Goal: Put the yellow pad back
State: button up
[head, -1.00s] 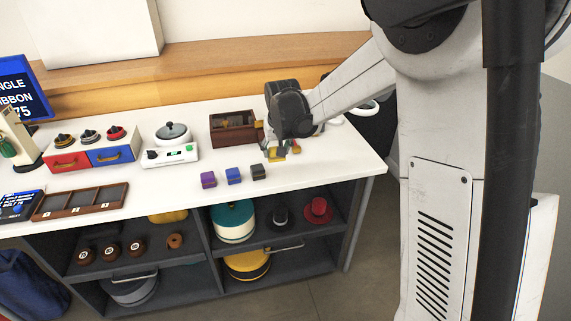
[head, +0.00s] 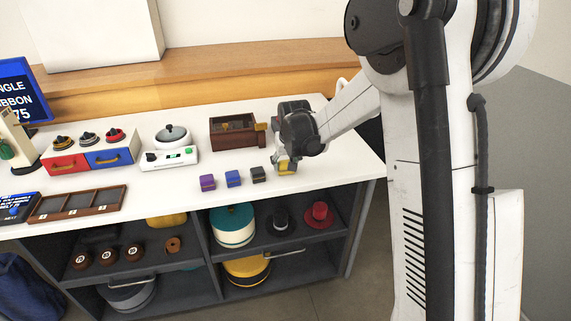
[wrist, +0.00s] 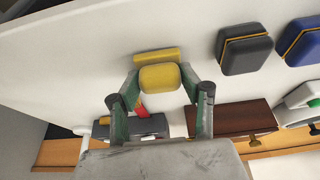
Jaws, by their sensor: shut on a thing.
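The yellow pad (wrist: 160,78) is a small rounded block between my fingertips in the wrist view, with a flat yellow part just beyond it. My gripper (wrist: 158,88) is shut on it. In the head view my gripper (head: 286,166) is over the right part of the white counter, with the yellow pad (head: 287,169) partly hidden under it. It is to the right of the row of a purple pad (head: 207,182), a blue pad (head: 233,178) and a black pad (head: 258,174). I cannot tell whether the yellow pad touches the counter.
A wooden box (head: 228,145) stands behind the row, and a white scale (head: 178,158) is left of it. A small red piece (wrist: 141,112) shows beyond my left finger in the wrist view. The counter's front right is clear. Hats sit on shelves below.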

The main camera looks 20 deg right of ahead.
jog(key=shift+f, duration=0.15)
jog(key=o, duration=1.1)
jog(key=p+v, duration=0.3)
jog(key=v, duration=0.9)
jog(key=s+r+t, duration=0.1)
jog(key=s+r, duration=0.3)
jog(key=s, duration=0.5)
jog(key=s+r, duration=0.5)
jog(key=s, duration=0.3)
jog(key=s+f+t, duration=0.1)
jog(key=s+f, duration=0.1)
jog(key=s, duration=1.4)
jog(key=shift+s+t, duration=0.35)
jog(key=shift+t, duration=0.05)
